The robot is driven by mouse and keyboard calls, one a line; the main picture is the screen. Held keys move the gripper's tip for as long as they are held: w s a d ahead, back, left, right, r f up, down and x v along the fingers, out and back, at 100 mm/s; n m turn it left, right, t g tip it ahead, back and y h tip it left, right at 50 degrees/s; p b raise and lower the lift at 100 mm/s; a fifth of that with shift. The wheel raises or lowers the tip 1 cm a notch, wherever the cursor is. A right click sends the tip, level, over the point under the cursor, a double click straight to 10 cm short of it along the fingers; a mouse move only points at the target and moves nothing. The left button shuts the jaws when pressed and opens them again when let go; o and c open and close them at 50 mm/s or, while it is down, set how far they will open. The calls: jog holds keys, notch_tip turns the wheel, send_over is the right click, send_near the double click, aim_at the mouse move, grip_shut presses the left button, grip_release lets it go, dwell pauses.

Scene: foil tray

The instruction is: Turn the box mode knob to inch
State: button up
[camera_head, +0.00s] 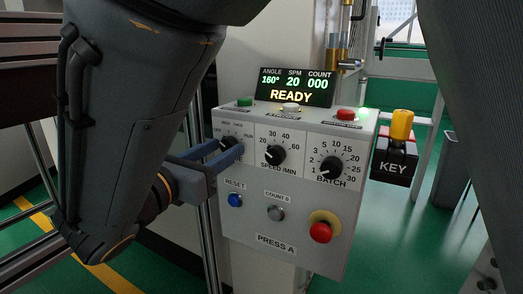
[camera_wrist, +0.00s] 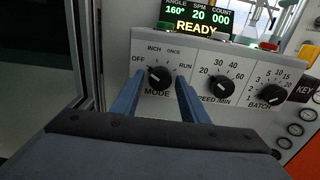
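The mode knob (camera_wrist: 160,77) is a black dial on the white control box (camera_wrist: 225,65), with OFF, INCH, ONCE and RUN printed around it. Its white mark appears to point up and left, toward OFF. My gripper (camera_wrist: 162,84) is open, with one blue finger on each side of the knob. A small gap seems to show on both sides; contact cannot be told. In the head view the knob (camera_head: 227,143) is partly hidden by my gripper (camera_head: 229,150), which reaches in from the left. The box (camera_head: 255,215) also shows there.
To the right of the mode knob are the speed knob (camera_head: 272,156) and batch knob (camera_head: 331,169). Below are a blue reset button (camera_head: 235,200), a grey button (camera_head: 275,213) and a red stop button (camera_head: 320,232). A display (camera_head: 295,87) reads READY. A KEY block (camera_head: 393,165) sits at right.

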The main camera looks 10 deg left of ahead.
jog(key=c, duration=0.7)
jog(key=shift+c, duration=0.2)
jog(key=shift+m, duration=0.3)
jog(key=m, duration=0.3)
jog(key=shift+m+b, duration=0.8)
jog(key=shift+m, duration=1.3)
jog(key=o, duration=1)
jog(key=shift+o, duration=0.2)
